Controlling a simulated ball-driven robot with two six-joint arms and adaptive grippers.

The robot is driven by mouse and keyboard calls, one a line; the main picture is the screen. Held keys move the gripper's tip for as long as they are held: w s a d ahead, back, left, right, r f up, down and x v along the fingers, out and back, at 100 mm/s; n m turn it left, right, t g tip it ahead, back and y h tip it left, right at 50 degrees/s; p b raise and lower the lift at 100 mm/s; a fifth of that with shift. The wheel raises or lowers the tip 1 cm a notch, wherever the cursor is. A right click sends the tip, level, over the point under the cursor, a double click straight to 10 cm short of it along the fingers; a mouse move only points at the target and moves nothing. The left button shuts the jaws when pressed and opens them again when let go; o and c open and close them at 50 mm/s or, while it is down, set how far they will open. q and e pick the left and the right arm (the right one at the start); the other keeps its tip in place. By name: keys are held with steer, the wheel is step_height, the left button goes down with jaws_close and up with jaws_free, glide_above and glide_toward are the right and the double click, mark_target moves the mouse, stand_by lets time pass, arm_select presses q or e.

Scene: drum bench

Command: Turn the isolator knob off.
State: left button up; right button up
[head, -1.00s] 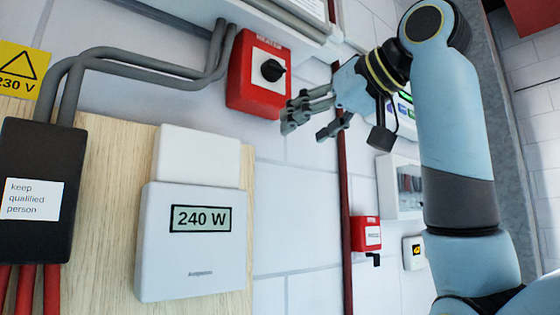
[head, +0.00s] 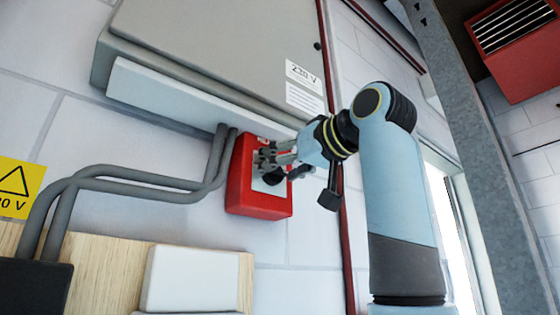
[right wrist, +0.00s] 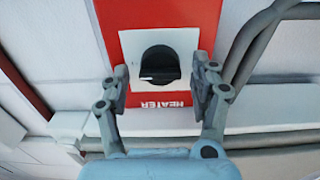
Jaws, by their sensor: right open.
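The isolator is a red box (head: 240,190) on the white wall, at the middle of the head view. Its black knob (right wrist: 159,64) sits on a white plate in the right wrist view, above an upside-down "HEATER" label. In the head view the knob is partly hidden by my fingers. My right gripper (right wrist: 163,85) is open, with one finger on each side of the knob and visible gaps between. In the head view my right gripper (head: 265,161) reaches in front of the red box from the right. My left gripper is not in view.
A grey cabinet (head: 220,50) hangs above the red box. Grey conduits (head: 130,178) run along the wall to its left. A wooden board (head: 115,265) carries a white box (head: 195,280) below. A thin dark red pipe (head: 345,240) runs vertically to the right.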

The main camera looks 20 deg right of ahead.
steer(key=shift+w, duration=0.1)
steer(key=c, duration=1.1)
steer(key=shift+c, duration=0.2)
